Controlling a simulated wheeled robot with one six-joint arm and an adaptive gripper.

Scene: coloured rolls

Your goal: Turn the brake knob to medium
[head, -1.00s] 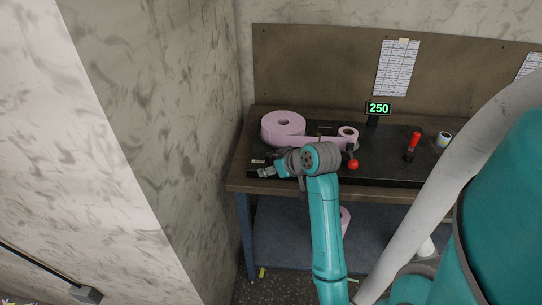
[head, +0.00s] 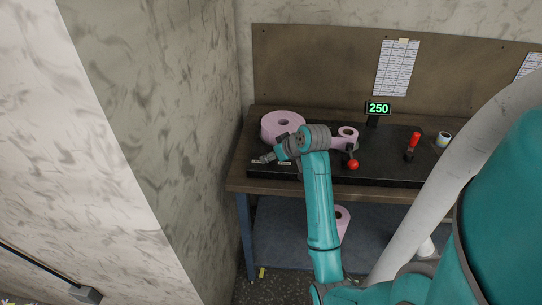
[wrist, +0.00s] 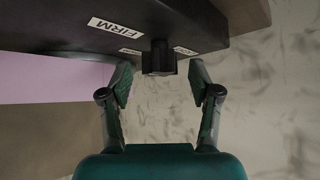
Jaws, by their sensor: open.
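The black brake knob (wrist: 158,62) juts from the edge of a dark panel (wrist: 60,25) in the wrist view. A FIRM label (wrist: 103,25) and two smaller labels, too small to read, sit around it. My gripper (wrist: 160,82) is open, with one finger on each side of the knob and a visible gap on both sides. The knob's end appears level with the fingertips. In the head view my gripper (head: 266,158) is at the left front of the black machine bed (head: 385,165); the knob itself is hidden there.
A large pink roll (head: 281,124) lies behind my wrist, with a smaller pink roll (head: 347,132) to its right. A red-ball lever (head: 353,164), a red handle (head: 414,140) and a display reading 250 (head: 378,108) stand further right. A wall is close on the left.

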